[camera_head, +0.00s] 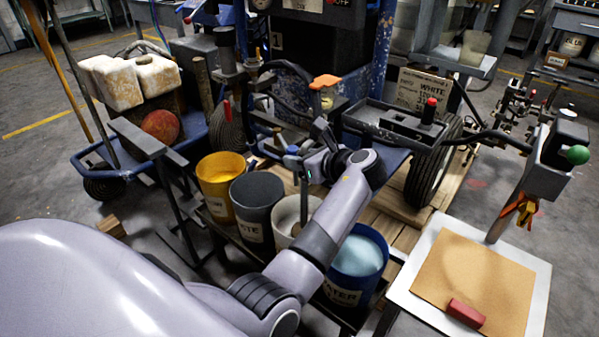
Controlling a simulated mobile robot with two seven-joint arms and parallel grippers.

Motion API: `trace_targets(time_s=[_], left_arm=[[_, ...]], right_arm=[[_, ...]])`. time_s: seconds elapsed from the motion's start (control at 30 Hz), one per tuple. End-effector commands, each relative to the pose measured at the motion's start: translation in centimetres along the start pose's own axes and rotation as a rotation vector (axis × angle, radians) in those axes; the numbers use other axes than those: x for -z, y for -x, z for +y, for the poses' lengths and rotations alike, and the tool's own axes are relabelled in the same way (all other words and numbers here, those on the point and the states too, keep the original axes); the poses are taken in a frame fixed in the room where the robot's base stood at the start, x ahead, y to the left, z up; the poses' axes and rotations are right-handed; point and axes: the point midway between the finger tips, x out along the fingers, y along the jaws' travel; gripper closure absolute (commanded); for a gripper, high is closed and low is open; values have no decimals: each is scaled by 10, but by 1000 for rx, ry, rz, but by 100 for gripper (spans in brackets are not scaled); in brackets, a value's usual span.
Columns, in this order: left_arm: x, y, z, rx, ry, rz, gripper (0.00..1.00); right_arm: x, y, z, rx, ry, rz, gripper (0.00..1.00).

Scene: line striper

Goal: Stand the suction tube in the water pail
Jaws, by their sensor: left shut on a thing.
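The blue water pail (343,292) stands in front, right of my left forearm, with pale blue water (358,256) inside and a partly hidden label. My left gripper (301,168) is shut on the suction tube (303,200), a thin grey tube that hangs upright below it. The tube's lower part shows over the mouth of the pale pail (283,225), left of the water pail. I cannot tell how deep its end reaches. My forearm hides part of both pails. My right gripper is not in view.
A yellow pail (215,190) and a dark grey pail (254,215) stand left of the pale pail. The striper's wheel (432,170) and frame are close behind. At right is a white-edged table (535,290) with a brown sheet and a red block (466,312).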

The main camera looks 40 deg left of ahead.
Motion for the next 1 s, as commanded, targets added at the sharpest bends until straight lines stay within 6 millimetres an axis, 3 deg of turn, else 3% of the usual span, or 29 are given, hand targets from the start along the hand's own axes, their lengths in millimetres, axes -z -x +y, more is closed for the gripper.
trace_targets(time_s=[0.03, 0.1, 0.37, 0.63, 1.0], left_arm=[[-15, 6, -1, 3, 5, -3, 100], [-25, 10, 0, 2, 4, -2, 100], [-50, 20, -1, 1, 3, -3, 100], [-77, 32, 0, 0, 1, -4, 100], [-103, 42, -1, 1, 1, -3, 100]], right_arm=[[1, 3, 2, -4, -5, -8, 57], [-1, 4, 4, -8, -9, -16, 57], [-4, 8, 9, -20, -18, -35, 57], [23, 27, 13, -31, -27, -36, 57], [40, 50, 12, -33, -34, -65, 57]])
